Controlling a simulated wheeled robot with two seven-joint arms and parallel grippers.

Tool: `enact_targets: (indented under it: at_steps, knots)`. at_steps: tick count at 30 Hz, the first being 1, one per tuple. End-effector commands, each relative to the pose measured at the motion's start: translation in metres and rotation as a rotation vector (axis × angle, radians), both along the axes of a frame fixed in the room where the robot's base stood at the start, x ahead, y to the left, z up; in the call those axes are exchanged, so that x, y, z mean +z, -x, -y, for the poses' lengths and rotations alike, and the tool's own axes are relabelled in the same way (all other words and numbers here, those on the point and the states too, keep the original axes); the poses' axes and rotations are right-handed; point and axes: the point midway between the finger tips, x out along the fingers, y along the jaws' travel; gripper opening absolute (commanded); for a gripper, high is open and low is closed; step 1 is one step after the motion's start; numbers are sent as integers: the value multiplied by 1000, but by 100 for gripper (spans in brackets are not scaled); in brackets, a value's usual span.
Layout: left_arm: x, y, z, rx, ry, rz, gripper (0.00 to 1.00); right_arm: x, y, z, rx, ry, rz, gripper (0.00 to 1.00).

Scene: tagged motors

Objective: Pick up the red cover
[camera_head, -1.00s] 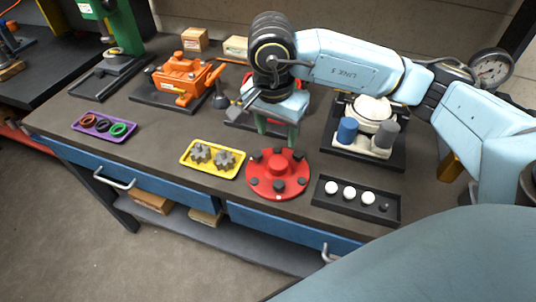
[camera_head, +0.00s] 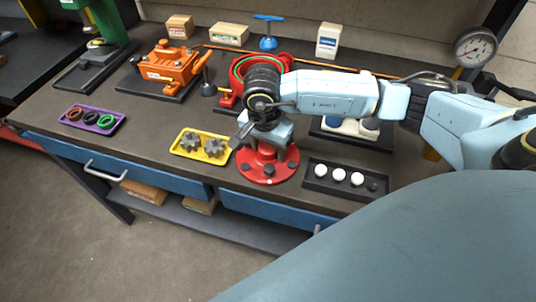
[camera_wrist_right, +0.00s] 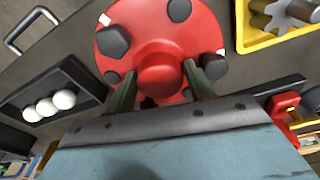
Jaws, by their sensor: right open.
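The red cover (camera_head: 268,174) is a round flange with a raised central hub and dark bolt-like knobs around its rim. It lies flat on the bench near the front edge. My right gripper (camera_head: 266,148) is right above it and hides its back part in the head view. In the right wrist view the open fingers (camera_wrist_right: 159,70) stand on either side of the cover's hub (camera_wrist_right: 160,76). I cannot tell whether they touch it. My left gripper is not in view.
A yellow tray (camera_head: 181,153) with grey gears is left of the cover. A black tray (camera_head: 345,191) with white balls is right of it. A purple tray (camera_head: 97,128), an orange machine (camera_head: 168,65) and a red-green ring part (camera_head: 240,72) stand farther off.

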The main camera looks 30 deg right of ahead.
Motion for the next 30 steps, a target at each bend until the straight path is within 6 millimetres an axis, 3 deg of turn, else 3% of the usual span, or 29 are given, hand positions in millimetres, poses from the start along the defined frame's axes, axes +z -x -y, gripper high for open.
enact_targets:
  at_steps: [4,16,30]
  knots:
    - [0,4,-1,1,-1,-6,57,0,0,0,0,0,0,52]
    - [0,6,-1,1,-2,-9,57,1,0,0,0,-1,0,0]
    - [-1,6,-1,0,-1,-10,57,11,-2,-1,1,-3,7,0]
